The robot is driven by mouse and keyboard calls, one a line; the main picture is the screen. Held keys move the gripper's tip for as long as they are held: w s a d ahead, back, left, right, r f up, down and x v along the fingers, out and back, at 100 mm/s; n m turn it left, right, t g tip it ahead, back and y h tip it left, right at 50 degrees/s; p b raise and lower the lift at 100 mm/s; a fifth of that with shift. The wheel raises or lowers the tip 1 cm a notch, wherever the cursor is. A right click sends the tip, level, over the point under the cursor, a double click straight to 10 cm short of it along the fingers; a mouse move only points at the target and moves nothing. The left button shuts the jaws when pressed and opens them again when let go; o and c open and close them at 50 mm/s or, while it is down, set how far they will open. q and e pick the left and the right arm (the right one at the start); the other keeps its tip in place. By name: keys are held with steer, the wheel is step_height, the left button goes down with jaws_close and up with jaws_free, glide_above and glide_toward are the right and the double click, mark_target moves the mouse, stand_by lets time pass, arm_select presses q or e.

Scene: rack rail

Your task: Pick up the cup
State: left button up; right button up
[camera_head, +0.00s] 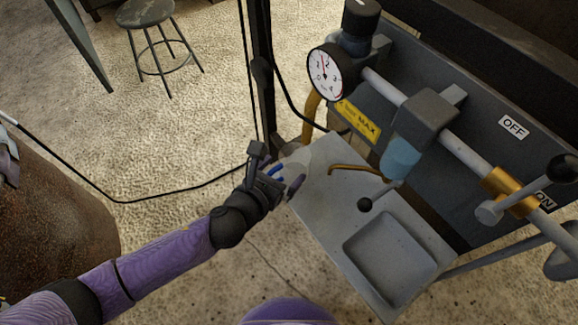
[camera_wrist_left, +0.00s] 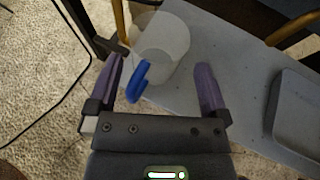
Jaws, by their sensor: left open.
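The cup (camera_wrist_left: 168,48) is pale and translucent with a blue handle (camera_wrist_left: 138,82). It stands on the grey shelf at its left end. In the head view the cup (camera_head: 298,157) is partly hidden behind my left gripper (camera_head: 278,176). In the left wrist view my left gripper (camera_wrist_left: 160,88) is open, with its two purple fingers spread. The blue handle shows between the fingers, nearer the left one. The cup body lies just beyond the fingertips. My right gripper is not in view.
The grey shelf (camera_head: 335,207) has a recessed tray (camera_head: 390,258) at its right. Above it are a gauge (camera_head: 325,73), a horizontal pipe (camera_head: 463,150) and a ball-ended lever (camera_head: 365,204). A dark post (camera_head: 262,75) stands behind the cup. A stool (camera_head: 145,14) is farther back.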

mark_target(287, 167)
arm_select(q)
steer(key=x, duration=0.1)
steer(key=b+x, duration=0.1)
steer(key=x, duration=0.1)
steer(key=shift+w+f+b, duration=0.15)
steer(key=shift+f+b, duration=0.15)
steer(key=shift+f, duration=0.05)
steer(key=shift+w+d, duration=0.15)
steer(key=shift+w, duration=0.05)
steer(key=shift+r, duration=0.15)
steer(key=shift+c, duration=1.2)
steer(key=c, duration=0.7)
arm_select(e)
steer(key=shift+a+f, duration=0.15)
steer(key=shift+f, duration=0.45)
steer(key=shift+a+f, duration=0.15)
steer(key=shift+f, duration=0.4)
